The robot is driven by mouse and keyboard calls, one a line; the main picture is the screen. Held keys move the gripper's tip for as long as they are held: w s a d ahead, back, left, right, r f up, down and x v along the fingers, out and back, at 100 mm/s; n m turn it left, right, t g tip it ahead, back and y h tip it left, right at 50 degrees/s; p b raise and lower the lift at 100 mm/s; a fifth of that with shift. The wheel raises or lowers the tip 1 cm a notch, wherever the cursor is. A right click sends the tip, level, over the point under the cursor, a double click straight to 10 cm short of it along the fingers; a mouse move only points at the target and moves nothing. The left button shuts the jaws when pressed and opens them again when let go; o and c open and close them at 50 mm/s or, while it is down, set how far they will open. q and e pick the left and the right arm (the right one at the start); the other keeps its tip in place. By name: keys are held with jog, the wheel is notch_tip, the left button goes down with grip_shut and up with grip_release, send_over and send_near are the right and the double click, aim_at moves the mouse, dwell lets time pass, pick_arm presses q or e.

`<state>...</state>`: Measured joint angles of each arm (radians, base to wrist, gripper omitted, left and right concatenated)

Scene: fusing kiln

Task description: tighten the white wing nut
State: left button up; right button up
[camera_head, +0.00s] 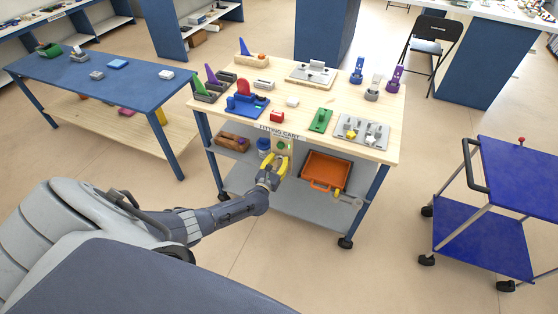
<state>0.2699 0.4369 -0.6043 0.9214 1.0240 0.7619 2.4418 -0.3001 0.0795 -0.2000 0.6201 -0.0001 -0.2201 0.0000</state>
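I cannot clearly make out the white wing nut. A small beige panel (290,144) with a green spot hangs at the front of the fitting cart (240,122), just under the label. My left gripper (276,160) has yellow fingers spread apart and shows just below and in front of this panel. Nothing shows between the fingers, and I cannot tell whether they touch anything. The fingers and wrist hide part of what lies behind them. My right gripper is not in view.
The cart top carries several fixtures, including a grey plate (350,138), a green plate (320,121) and a blue block (246,104). An orange bin (324,170) sits under the top. A blue table (140,82) stands left, a blue trolley (520,175) right.

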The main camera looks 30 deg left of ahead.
pick_arm(q)
jog(key=shift+w+r, duration=0.1)
grip_shut()
jog(key=shift+r, duration=0.15)
